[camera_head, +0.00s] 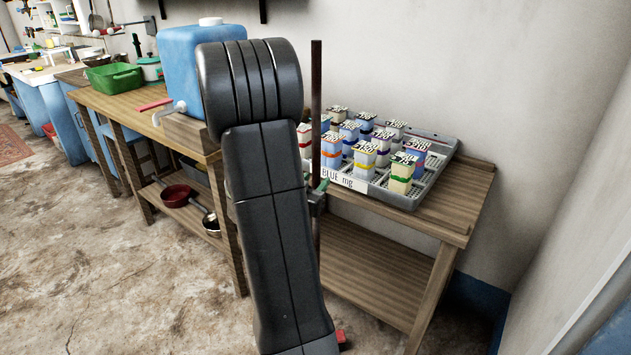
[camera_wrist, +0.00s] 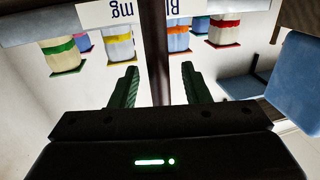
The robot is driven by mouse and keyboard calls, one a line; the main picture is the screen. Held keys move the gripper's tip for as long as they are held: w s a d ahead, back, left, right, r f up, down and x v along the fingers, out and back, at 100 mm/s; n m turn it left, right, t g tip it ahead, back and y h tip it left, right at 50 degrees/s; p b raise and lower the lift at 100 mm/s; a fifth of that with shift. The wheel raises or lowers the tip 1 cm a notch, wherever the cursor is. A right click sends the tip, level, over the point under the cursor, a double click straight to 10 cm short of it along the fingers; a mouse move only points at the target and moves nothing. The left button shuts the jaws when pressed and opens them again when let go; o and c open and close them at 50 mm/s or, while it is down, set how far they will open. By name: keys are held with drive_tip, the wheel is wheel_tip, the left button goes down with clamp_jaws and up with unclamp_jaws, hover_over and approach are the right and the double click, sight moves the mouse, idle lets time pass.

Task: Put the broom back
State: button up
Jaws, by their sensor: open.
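The broom shows as a thin dark upright handle (camera_head: 316,90) in front of the low wooden bench in the head view. Its lower end is hidden behind my arm, and I cannot see its bristles. My gripper (camera_head: 318,196) is at the handle, mostly hidden by my arm; a green finger shows beside the handle. In the wrist view, the handle (camera_wrist: 155,40) passes between the two green fingers of my gripper (camera_wrist: 160,68). The fingers are open, with a gap visible on each side of the handle.
A grey tray (camera_head: 431,190) of several small labelled cartons stands on the low bench (camera_head: 468,205) behind the handle. A blue water container (camera_head: 185,65) and a green basin (camera_head: 113,78) stand on the table at left. The floor at lower left is clear.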

drive_tip(key=v, duration=1)
drive_tip(key=shift+s, duration=0.35)
drive_tip(key=shift+a+r, duration=0.1)
drive_tip(key=shift+a, duration=0.05)
